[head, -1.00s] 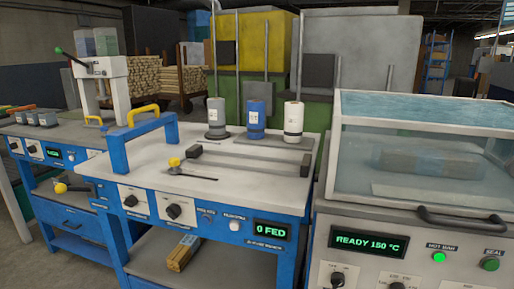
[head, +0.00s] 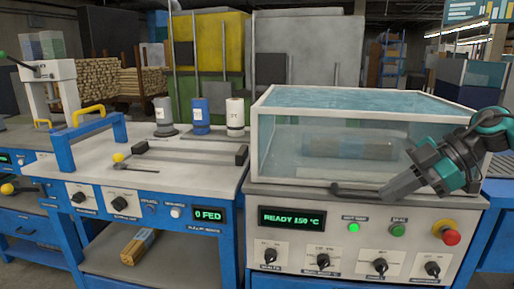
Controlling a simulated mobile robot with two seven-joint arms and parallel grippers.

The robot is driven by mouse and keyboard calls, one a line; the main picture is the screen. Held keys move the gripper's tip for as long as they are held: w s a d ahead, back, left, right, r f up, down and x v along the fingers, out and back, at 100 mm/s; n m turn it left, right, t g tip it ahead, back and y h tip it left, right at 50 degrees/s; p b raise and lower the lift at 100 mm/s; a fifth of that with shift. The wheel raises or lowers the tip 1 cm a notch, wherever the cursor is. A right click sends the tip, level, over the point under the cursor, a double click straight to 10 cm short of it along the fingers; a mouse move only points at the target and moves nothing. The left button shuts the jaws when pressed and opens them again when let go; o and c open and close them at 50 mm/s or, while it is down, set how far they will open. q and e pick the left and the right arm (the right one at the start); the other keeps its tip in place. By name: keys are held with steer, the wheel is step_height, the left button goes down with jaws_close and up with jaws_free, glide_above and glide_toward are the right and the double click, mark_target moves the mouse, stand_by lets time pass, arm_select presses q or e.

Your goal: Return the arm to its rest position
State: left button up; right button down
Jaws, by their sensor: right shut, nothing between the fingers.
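My right gripper (head: 392,191) is in the head view at the right, in front of the clear-lidded sealing machine. It is shut and empty. Its fingers point left and down, near the right end of the dark lid handle (head: 352,190); I cannot tell whether they touch it. The sealing machine (head: 343,245) has its clear lid (head: 275,125) down, and a wrapped bundle (head: 350,146) shows inside. My left gripper is out of view.
Left of the machine is a blue-framed bench (head: 100,158) with grey, blue and white bottles, a blue arch, and a 0 FED display. A red stop button (head: 451,237) sits at the panel's right. Stacked wood (head: 90,83) is behind.

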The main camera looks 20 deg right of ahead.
steer(key=w+a+f+m+t+y, duration=0.15)
steer(key=a+f+t, duration=0.25)
steer(key=a+f, duration=0.45)
steer(key=w+a+f+m+t+y, duration=0.1)
steer(key=a+f+m+t+y, duration=0.2)
steer(key=a+f, duration=0.55)
steer(key=s+a+f+m+g+h, duration=0.1)
steer(key=s+a+f+m+h, duration=0.4)
steer(key=f, duration=0.3)
steer(key=s+a+f+m+h, duration=0.3)
steer(key=s+a+f+h, duration=0.1)
steer(key=s+f, duration=0.35)
arm_select(q)
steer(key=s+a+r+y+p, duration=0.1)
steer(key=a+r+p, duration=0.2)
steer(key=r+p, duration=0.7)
steer(key=p, duration=0.4)
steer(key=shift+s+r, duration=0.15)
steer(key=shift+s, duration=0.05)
arm_select(e)
steer(key=d+r+h, duration=0.1)
steer(key=d+r, duration=0.2)
steer(key=r, duration=0.6)
steer(key=shift+s+r+g, duration=0.25)
steer(key=shift+s+g, duration=0.05)
steer(key=shift+s, duration=0.1)
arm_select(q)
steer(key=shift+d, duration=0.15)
arm_select(e)
steer(key=shift+d, duration=0.1)
